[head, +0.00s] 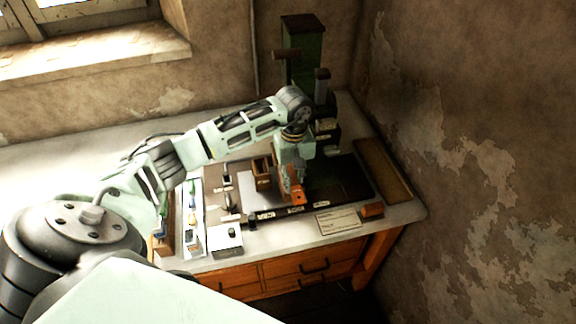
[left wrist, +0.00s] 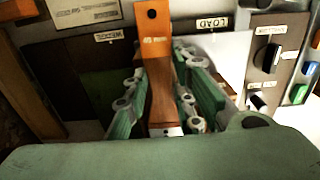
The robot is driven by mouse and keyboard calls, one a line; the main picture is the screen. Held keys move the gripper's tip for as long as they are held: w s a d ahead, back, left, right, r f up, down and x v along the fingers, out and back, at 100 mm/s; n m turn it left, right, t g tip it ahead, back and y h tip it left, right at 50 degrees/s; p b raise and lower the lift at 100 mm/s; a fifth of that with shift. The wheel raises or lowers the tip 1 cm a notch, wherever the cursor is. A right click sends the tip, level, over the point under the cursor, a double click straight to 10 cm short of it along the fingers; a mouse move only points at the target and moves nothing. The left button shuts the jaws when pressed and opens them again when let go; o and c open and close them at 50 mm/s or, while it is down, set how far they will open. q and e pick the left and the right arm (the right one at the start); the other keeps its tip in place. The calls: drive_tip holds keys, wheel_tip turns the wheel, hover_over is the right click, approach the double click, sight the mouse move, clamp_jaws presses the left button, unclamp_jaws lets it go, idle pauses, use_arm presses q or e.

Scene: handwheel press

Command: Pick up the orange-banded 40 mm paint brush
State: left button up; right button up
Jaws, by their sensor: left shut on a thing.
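The 40 mm paint brush (left wrist: 159,50) is held upright in the picture in the left wrist view, with a "40 mm" mark and a dark hole near one end. Its orange part also shows in the head view (head: 297,192). My left gripper (left wrist: 163,72) is shut on it, with one green finger along each side. In the head view the left gripper (head: 292,183) is over the dark board on the bench. The brush's lower end is partly hidden by the gripper. My right gripper is not in view.
A green handwheel press (head: 303,65) stands at the back. A small wooden box (head: 262,174) is left of the gripper. A white tray (head: 191,238) with coloured items lies farther left. A white card (head: 338,221) and a brown block (head: 372,210) lie near the front edge.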

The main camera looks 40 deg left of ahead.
use_arm(q)
clamp_jaws()
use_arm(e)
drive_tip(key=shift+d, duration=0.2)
use_arm(q)
drive_tip(key=shift+w+r, duration=0.1)
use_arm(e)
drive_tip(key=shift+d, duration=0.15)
